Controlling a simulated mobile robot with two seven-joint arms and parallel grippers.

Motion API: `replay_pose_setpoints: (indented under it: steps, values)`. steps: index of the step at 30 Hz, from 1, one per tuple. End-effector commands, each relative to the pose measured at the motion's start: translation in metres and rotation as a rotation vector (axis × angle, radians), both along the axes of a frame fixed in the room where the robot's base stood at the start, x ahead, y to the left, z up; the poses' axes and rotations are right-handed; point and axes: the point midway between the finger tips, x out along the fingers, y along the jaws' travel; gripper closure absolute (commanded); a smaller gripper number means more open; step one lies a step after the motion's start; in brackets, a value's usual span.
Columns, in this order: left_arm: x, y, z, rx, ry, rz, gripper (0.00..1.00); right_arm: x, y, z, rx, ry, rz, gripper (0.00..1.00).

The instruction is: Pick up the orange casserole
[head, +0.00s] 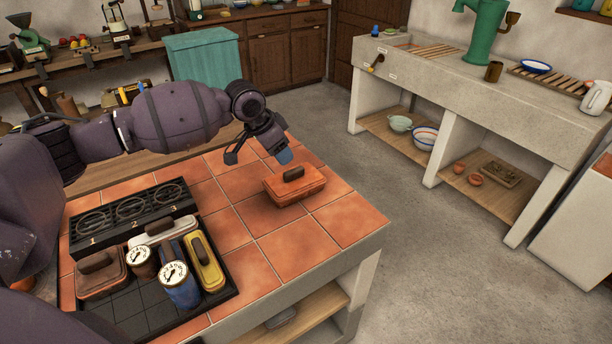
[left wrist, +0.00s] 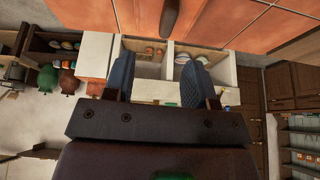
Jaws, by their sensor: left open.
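The orange casserole (head: 307,191) is a low rectangular lidded dish with a dark handle on top. It sits on the terracotta-tiled counter (head: 285,247), towards its far right part. My left gripper (head: 258,156) is open and empty, just behind and to the left of the casserole, with its fingers spread apart. In the left wrist view the two fingers of my left gripper (left wrist: 158,80) stand apart with nothing between them. The casserole (left wrist: 130,14) and its dark handle show at the top edge of that view, beyond the fingertips. My right gripper is not in view.
A black tray (head: 135,318) on the near left holds a brown, a white and a yellow lidded dish (head: 205,262) and two dial-topped canisters (head: 180,285). A black burner unit (head: 133,214) stands behind it. Tiles around the casserole are clear. The counter's edge lies to its right.

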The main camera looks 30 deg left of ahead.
Motion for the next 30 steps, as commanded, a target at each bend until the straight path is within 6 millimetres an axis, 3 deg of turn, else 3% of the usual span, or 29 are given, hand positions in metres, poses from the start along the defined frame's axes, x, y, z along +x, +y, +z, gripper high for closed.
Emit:
replay_pose_setpoints:
  steps: [7,14,18,23,30]
  values:
    - [0.002,0.011,0.005,0.007,0.053,0.021,0.49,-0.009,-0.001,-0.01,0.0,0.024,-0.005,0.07]
    - [0.011,0.004,-0.024,0.006,0.053,0.02,0.49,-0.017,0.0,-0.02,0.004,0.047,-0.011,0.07]
    - [0.017,0.001,-0.04,0.004,0.051,0.019,0.49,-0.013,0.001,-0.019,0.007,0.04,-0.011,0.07]
    - [0.02,-0.001,-0.046,0.006,0.049,0.02,0.49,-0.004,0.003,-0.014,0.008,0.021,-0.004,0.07]
    - [0.028,-0.007,-0.074,0.006,0.052,0.019,0.49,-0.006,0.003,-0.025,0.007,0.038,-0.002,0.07]
